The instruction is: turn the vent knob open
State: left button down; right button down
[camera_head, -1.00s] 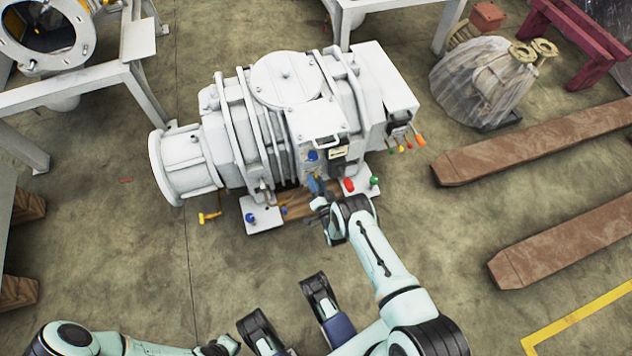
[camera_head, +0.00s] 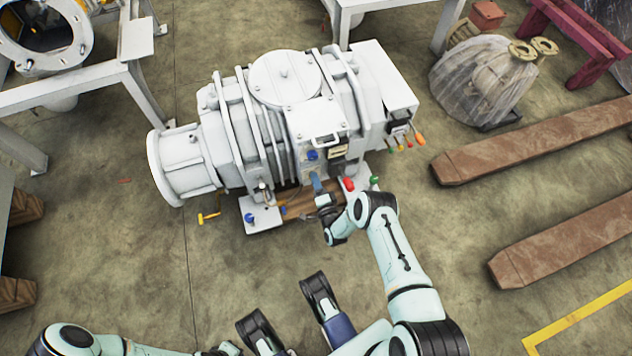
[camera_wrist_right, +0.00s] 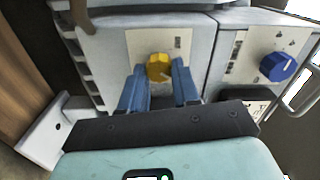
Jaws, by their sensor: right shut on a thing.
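A yellow knob (camera_wrist_right: 159,67) sits on a pale plate on the machine's front in the right wrist view. My right gripper (camera_wrist_right: 160,84) has its two blue fingers on either side of this knob and is shut on it. In the head view the right gripper (camera_head: 317,184) reaches the front of the white machine (camera_head: 255,125), and the yellow knob cannot be made out there. A blue knob (camera_wrist_right: 277,67) is on another plate to the right; it also shows in the head view (camera_head: 312,155).
Brown beams (camera_head: 545,140) lie at the right. The floor in front is mostly clear.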

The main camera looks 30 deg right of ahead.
jog(key=shift+a+f, duration=0.15)
jog(key=shift+a, duration=0.1)
jog(key=c, duration=1.1)
grip_release()
jog(key=shift+o, duration=1.4)
jog(key=shift+d, duration=0.1)
pick_arm(q)
jog(key=w+d+r+t+p, duration=0.1)
jog(key=w+r+t+p, duration=0.2)
jog(key=w+r, duration=0.3)
jog(key=shift+w+r+m+p, duration=0.35)
jog(key=shift+w+p, duration=0.2)
jog(key=shift+w, duration=0.5)
pick_arm(e)
jog(key=v, duration=1.3)
jog(key=shift+s, duration=0.25)
